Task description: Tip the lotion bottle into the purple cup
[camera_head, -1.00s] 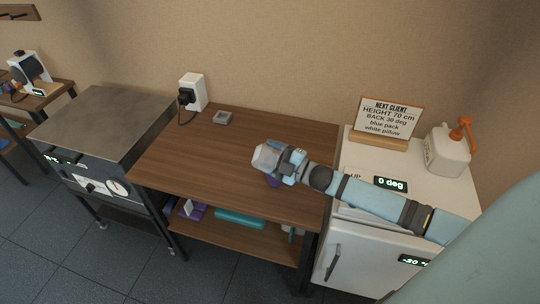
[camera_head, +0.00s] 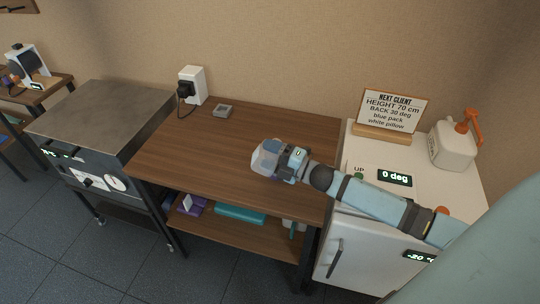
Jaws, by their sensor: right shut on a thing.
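My right gripper (camera_head: 283,160) reaches in from the right over the front right part of the wooden table. It is shut on a pale, partly see-through thing (camera_head: 264,157), which I take to be the lotion bottle. It looks tilted, but its mouth cannot be made out. A bluish-purple patch (camera_head: 262,171) shows at its lower edge and may be the purple cup, mostly hidden by the gripper and the held thing. Whether the two touch, or anything flows, cannot be told. My left gripper is not in view.
A white jug with an orange top (camera_head: 452,148) and a sign (camera_head: 391,110) stand on the white cabinet. A teal roll (camera_head: 240,214) lies on the lower shelf.

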